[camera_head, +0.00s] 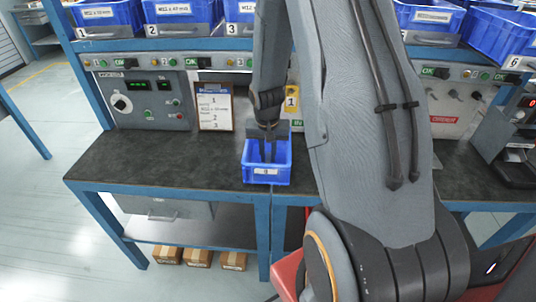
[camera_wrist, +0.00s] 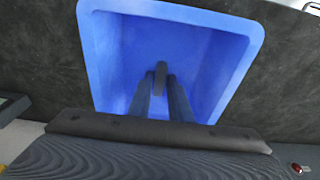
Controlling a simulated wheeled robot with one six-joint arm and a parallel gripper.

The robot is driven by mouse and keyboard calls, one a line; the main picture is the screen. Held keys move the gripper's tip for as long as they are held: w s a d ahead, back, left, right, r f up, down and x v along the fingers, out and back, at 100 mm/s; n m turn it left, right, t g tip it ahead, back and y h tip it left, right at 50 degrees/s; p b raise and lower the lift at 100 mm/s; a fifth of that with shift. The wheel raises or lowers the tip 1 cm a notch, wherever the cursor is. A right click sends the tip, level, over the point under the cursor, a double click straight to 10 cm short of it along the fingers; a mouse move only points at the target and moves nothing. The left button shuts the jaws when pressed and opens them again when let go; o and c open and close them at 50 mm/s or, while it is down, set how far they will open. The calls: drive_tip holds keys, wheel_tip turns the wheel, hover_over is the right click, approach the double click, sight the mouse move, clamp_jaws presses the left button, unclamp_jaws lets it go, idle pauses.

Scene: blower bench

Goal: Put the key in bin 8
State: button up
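A small blue bin (camera_head: 266,178) stands on the dark bench near its front edge, with a white label whose number is too small to read surely. My gripper (camera_head: 268,158) points down into this bin. In the wrist view the blue bin (camera_wrist: 228,25) is seen from above, with the two dark fingers of my gripper (camera_wrist: 160,84) reaching inside it. A small dark piece (camera_wrist: 160,72), possibly the key, shows between the fingertips. I cannot tell whether the fingers grip it or stand just apart from it, nor whether it touches the bin floor.
A clipboard (camera_head: 213,107) with a written list leans behind the bin at left. A yellow tag marked 1 (camera_head: 292,101) stands behind it. Blue bins (camera_head: 180,14) line the shelf above the control panels (camera_head: 145,100). The bench top (camera_head: 140,160) at left is clear.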

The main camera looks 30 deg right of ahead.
sight(268, 162)
drive_tip(key=shift+o, duration=1.2)
drive_tip(key=shift+r, duration=0.15)
drive_tip(key=shift+r, duration=0.3)
wheel_tip(268, 162, up, 11)
drive_tip(key=s+a+b, duration=0.1)
drive_tip(key=b, duration=0.1)
drive_tip(key=s+a+r+n+y, duration=0.1)
drive_tip(key=s+a+n, duration=0.5)
drive_tip(key=s+a, duration=0.8)
drive_tip(key=shift+s+a+n+g, duration=0.25)
drive_tip(key=shift+s+n+g, duration=0.15)
drive_tip(key=shift+s, duration=0.1)
